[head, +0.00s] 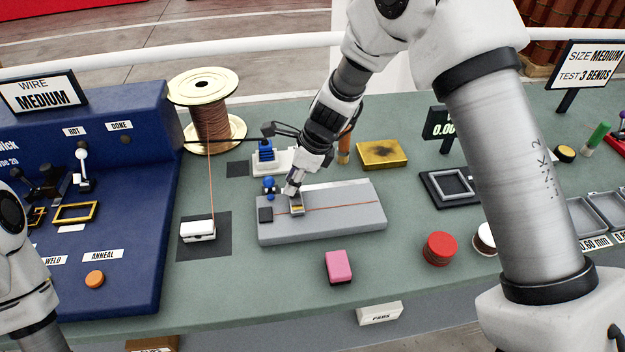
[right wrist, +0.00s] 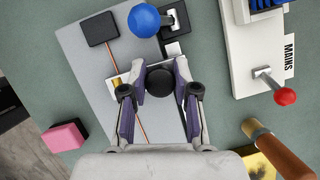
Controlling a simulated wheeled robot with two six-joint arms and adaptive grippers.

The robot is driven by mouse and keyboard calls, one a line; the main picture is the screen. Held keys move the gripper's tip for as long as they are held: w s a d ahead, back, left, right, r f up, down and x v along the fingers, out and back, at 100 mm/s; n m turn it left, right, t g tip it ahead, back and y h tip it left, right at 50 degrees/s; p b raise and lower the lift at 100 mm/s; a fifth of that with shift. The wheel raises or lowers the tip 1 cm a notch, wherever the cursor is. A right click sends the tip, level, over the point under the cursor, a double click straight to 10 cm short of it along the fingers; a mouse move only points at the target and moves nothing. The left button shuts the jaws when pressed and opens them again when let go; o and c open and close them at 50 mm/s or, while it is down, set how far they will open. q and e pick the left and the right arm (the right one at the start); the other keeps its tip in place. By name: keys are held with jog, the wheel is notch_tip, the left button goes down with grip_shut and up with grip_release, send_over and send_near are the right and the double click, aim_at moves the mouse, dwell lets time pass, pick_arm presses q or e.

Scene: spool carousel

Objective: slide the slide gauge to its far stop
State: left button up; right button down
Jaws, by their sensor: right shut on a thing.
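The slide gauge is a grey plate (head: 350,205) on the bench with a copper wire running along it. Its small slider (head: 297,208), pale with a brass-coloured part, sits toward the plate's left end, just right of a black block (head: 265,214). My right gripper (head: 291,190) reaches down from above to the slider. In the right wrist view my right gripper (right wrist: 160,92) is shut, its fingers on either side of a dark round knob (right wrist: 160,82) at the slider. The fingers partly hide the slider. My left gripper is out of view.
A blue-knobbed lever (right wrist: 144,20) stands close behind the slider. A white mains switch (head: 290,160), a brass block (head: 382,154) and a wire spool (head: 210,110) lie behind. A pink block (head: 338,267) and red disc (head: 440,248) lie in front. The plate right of the slider is clear.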

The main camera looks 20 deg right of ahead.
jog(key=shift+s+a+f, duration=0.15)
jog(key=shift+a+f, duration=0.1)
jog(key=c, duration=0.9)
grip_release()
jog(key=shift+o, duration=0.2)
jog(key=shift+r, duration=0.1)
jog(key=shift+d+r, duration=0.1)
jog(key=shift+d+r, duration=0.1)
jog(key=shift+r, duration=0.25)
jog(key=v, duration=1.1)
